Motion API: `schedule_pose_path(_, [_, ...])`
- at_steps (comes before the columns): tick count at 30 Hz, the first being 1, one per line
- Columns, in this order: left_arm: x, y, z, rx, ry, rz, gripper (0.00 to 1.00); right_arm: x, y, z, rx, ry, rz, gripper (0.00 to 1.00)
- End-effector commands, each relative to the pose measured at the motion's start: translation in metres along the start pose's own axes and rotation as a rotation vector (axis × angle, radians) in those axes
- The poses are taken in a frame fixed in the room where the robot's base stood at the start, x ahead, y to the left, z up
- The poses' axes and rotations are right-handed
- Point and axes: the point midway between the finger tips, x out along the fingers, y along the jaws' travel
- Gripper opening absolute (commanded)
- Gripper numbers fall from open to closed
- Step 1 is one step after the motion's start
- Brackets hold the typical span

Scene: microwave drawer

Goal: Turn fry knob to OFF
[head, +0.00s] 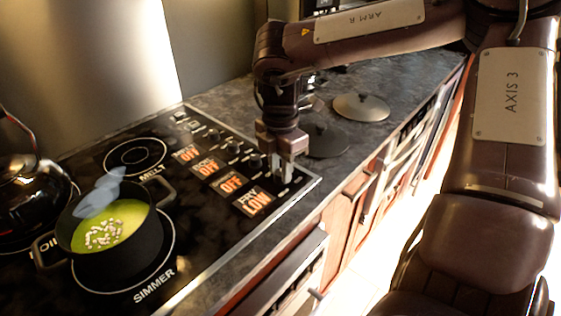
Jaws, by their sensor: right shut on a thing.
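The fry display (252,202) on the cooktop's control strip reads "FRY LOW" in orange. My right gripper (284,175) points down at the near right end of the strip, beside this display. Its fingers are shut on the fry knob, which they mostly hide, so the knob's angle cannot be told. My left gripper is not in view.
A black pot (120,250) of green soup steams on the simmer burner. A dark kettle (30,195) stands at the far left. Other knobs (234,146) line the strip. Two lids (361,107) lie on the counter behind my right gripper. Drawer handles line the cabinet front.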

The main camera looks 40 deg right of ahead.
Motion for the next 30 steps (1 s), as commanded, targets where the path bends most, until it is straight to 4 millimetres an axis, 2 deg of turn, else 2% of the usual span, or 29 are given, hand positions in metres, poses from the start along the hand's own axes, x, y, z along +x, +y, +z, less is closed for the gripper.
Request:
schedule_pose_path(18, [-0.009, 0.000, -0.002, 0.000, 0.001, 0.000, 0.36, -0.002, 0.001, 0.000, -0.581, -0.002, 0.003, 0.04])
schedule_pose_path(30, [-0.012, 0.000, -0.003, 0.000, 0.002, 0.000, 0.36, -0.002, 0.001, 0.000, -0.848, -0.003, 0.004, 0.04])
